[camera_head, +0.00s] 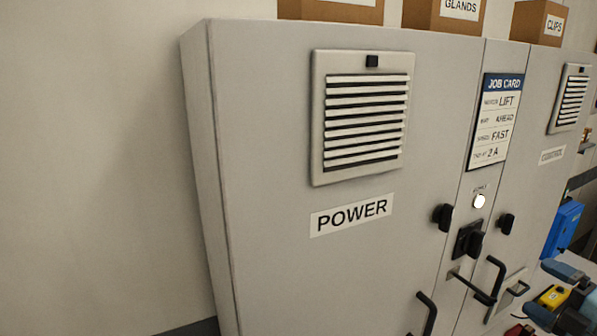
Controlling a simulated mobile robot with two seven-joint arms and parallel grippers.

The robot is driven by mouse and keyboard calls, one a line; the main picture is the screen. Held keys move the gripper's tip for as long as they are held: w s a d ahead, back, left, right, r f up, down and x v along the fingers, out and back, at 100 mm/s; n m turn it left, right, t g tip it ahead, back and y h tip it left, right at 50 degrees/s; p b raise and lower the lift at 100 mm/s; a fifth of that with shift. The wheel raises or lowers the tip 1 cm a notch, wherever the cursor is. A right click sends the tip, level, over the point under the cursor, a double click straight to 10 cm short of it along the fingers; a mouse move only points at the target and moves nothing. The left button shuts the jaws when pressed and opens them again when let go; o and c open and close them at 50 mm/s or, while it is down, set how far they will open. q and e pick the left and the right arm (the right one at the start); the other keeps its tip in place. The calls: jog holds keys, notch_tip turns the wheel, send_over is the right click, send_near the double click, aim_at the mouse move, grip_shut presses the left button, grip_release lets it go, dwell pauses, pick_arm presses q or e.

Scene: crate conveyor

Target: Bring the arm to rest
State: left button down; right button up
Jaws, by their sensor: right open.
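My right gripper (537,287) shows at the lower right corner, with blue-grey fingers spread apart. It is open. A small yellow object with dark spots (552,297) shows between the fingers in the picture; I cannot tell whether it is near them or farther behind. The rest of my right arm is mostly cut off by the picture's edge. My left gripper is not in view.
A grey cabinet marked POWER (270,150) fills the middle, with black handles (425,313) and knobs (442,216). A job card (497,120) hangs on it. Cardboard boxes (445,15) stand on top. A blue box (563,230) is at right. Bare wall lies left.

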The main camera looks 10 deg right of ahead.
jog(key=s+a+f+m+g+h, duration=0.1)
jog(key=s+a+f+m, duration=0.2)
jog(key=f, duration=0.6)
jog(key=s+a+f+m+g+h, duration=0.1)
jog(key=s+a+f+m+h, duration=0.1)
jog(key=f+m, duration=0.45)
jog(key=s+a+f+m+g+h, duration=0.1)
jog(key=s+a+f+m, duration=0.15)
jog(key=f, duration=0.75)
jog(key=s+a+f+m+g, duration=0.1)
jog(key=a+f+m, duration=0.1)
jog(key=a, duration=0.6)
jog(key=s+a+f+m+g+y, duration=0.1)
jog(key=a+f+m, duration=0.1)
jog(key=a+f, duration=0.3)
jog(key=s+a+f+m+g+y, duration=0.1)
jog(key=s+a+f, duration=0.1)
jog(key=a, duration=0.9)
jog(key=shift+f+m, duration=0.4)
jog(key=shift+f, duration=0.4)
